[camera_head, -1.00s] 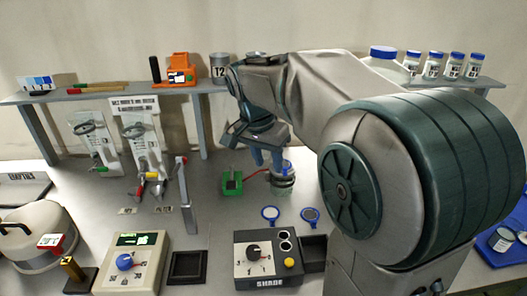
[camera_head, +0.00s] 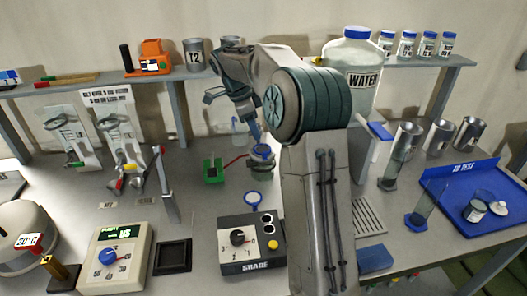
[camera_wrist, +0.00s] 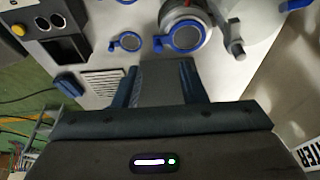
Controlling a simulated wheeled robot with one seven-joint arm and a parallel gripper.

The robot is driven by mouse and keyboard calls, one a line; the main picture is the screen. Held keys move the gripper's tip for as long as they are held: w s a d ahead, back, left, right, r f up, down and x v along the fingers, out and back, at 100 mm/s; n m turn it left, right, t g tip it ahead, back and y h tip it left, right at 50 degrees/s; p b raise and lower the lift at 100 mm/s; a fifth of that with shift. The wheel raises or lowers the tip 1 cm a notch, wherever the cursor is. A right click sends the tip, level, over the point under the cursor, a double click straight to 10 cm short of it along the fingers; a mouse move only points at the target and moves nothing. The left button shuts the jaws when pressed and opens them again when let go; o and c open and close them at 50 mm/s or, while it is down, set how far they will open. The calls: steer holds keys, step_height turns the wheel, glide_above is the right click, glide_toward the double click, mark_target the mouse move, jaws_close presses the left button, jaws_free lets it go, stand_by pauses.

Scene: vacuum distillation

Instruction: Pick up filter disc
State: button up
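In the wrist view, a blue-rimmed disc (camera_wrist: 127,42) lies on the bench and another (camera_wrist: 125,1) is cut off at the top edge. A glass vessel (camera_head: 262,162) has a blue-rimmed round top (camera_wrist: 187,37); I cannot tell if that is a disc. My gripper (camera_head: 247,131) is above and behind the vessel. Its blue fingers (camera_wrist: 162,82) are apart, with nothing seen held. My arm hides part of the bench in the head view.
A green block (camera_head: 213,171) with a red lead sits left of the vessel. A blue tray (camera_head: 455,185) is farther right.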

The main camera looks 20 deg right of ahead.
mark_target(265, 152)
steer(key=p+x, duration=0.1)
steer(key=x, duration=0.8)
steer(key=shift+s+r, duration=0.1)
steer(key=shift+s, duration=0.05)
jaws_close()
